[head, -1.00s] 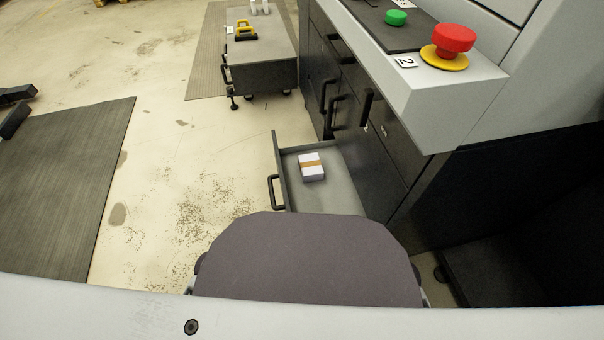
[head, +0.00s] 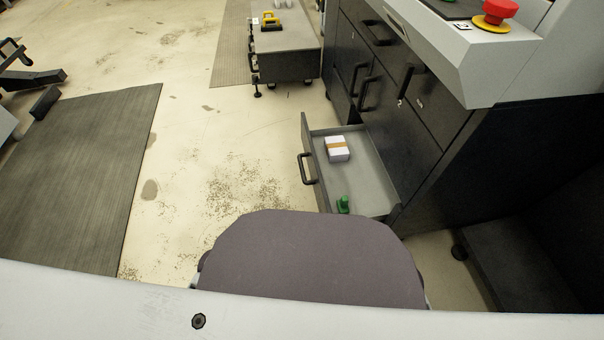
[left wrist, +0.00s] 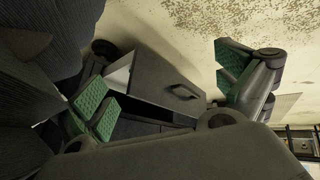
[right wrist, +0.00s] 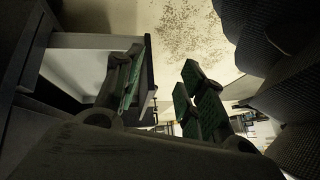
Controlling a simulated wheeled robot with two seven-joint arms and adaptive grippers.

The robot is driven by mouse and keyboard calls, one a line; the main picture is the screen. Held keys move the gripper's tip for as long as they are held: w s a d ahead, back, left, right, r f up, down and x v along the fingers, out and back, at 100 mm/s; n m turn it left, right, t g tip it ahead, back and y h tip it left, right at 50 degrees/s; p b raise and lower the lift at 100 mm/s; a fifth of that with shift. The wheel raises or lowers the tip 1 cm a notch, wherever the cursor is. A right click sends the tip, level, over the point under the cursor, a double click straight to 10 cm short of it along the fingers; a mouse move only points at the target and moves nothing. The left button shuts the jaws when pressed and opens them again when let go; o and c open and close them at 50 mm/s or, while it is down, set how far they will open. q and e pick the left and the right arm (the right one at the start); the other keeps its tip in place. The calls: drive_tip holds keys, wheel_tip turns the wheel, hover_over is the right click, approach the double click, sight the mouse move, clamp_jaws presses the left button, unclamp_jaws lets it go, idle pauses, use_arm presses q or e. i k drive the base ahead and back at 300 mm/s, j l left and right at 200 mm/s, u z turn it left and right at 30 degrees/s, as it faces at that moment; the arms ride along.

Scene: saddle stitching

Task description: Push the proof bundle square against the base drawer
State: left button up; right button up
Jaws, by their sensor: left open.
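The proof bundle (head: 337,149), a white block with an orange-brown band, lies flat in the open base drawer (head: 367,183), towards its far end. Bare drawer floor shows around it, and it lies close to the drawer's front panel; I cannot tell if they touch. My left gripper (left wrist: 165,84) is open and empty in the left wrist view, with a dark drawer front and handle beyond it. My right gripper (right wrist: 160,92) is open and empty in the right wrist view, near a pale drawer interior.
A small green object (head: 343,204) stands at the drawer's near end. The dark cabinet (head: 425,140) rises right of the drawer. A wheeled cart (head: 287,58) with a yellow-black item (head: 270,21) stands at the back. Bare floor lies left of the drawer, then a dark mat (head: 80,170).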

sight(337, 150)
drive_tip(key=k+j, duration=0.1)
drive_tip(key=i+j+z, duration=0.75)
drive_tip(key=j, duration=0.25)
drive_tip(key=i+j+z, duration=0.25)
drive_tip(key=j, duration=0.15)
drive_tip(key=i+j+z, duration=0.2)
drive_tip(key=j, duration=0.25)
drive_tip(key=j+z, duration=0.25)
drive_tip(key=j, duration=0.2)
drive_tip(key=i+j+z, duration=0.1)
drive_tip(key=j+z, duration=0.15)
drive_tip(key=j, duration=0.25)
drive_tip(key=j+z, duration=0.25)
drive_tip(key=j, duration=0.25)
